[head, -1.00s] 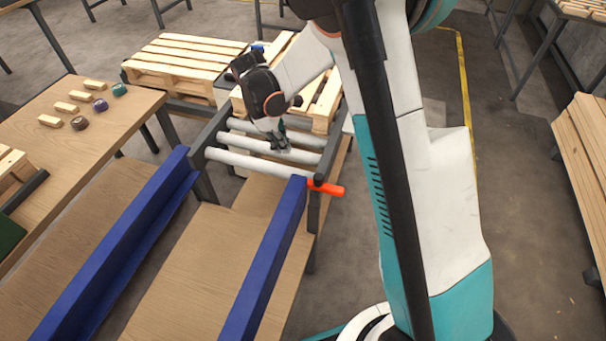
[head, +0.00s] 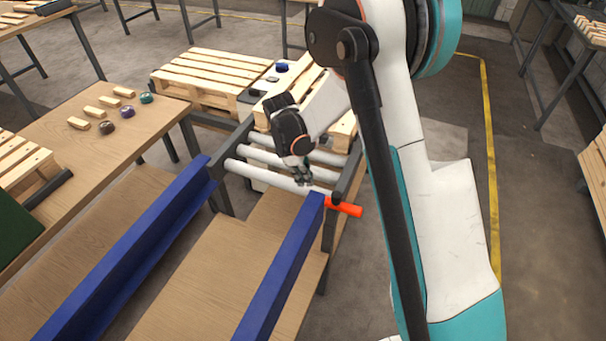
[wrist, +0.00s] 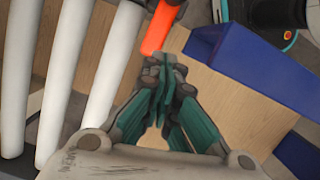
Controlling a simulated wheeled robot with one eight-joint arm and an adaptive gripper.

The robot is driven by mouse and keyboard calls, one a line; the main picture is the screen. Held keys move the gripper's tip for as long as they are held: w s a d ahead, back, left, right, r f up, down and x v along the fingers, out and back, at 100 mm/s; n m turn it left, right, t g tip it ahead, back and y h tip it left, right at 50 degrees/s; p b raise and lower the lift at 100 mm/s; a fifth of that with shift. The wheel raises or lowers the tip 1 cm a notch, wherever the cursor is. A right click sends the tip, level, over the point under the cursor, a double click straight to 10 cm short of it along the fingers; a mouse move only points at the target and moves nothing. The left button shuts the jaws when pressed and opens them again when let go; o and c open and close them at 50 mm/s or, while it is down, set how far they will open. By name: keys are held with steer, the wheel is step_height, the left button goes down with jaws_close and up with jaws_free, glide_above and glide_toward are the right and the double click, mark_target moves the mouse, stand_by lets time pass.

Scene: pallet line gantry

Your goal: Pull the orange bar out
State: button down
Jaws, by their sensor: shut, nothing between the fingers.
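The orange bar (head: 344,207) sticks out from the right side of the roller frame, at the end of the nearest roller and beside the far end of the right blue rail. It also shows at the top of the wrist view (wrist: 158,28), just beyond my fingertips. My gripper (head: 303,181) is above the nearest roller, left of the bar and apart from it. In the wrist view my gripper (wrist: 163,68) has its teal-padded fingers together, with nothing between them. The bar's inner end is hidden by the frame.
Grey rollers (head: 262,176) lie across the dark frame (head: 347,172). Two blue rails, left (head: 130,250) and right (head: 285,265), run towards me. Pallets (head: 205,75) stand behind. A table (head: 60,160) with wooden blocks and round items is on the left. Floor right of the bar is partly covered by my arm.

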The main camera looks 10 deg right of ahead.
mark_target(343, 206)
steer(key=b+x, duration=0.1)
steer(key=x, duration=0.4)
steer(key=shift+s+d+b, duration=0.1)
steer(key=shift+d+b, duration=0.15)
steer(key=shift+b, duration=0.1)
steer(key=shift+s+d+r+b, duration=0.1)
steer(key=shift+s+d+b, duration=0.15)
steer(key=shift+d, duration=0.25)
steer(key=shift+s+d+r+b, duration=0.1)
steer(key=shift+s+d, duration=0.15)
steer(key=shift+d, duration=0.3)
steer(key=shift+s+d, duration=0.25)
steer(key=shift+d, duration=0.25)
steer(key=s+d, duration=0.2)
steer(key=d, duration=0.1)
steer(key=s+d, duration=0.2)
steer(key=shift+d+b, duration=0.25)
steer(key=shift+b, duration=0.15)
steer(key=shift+a, duration=0.1)
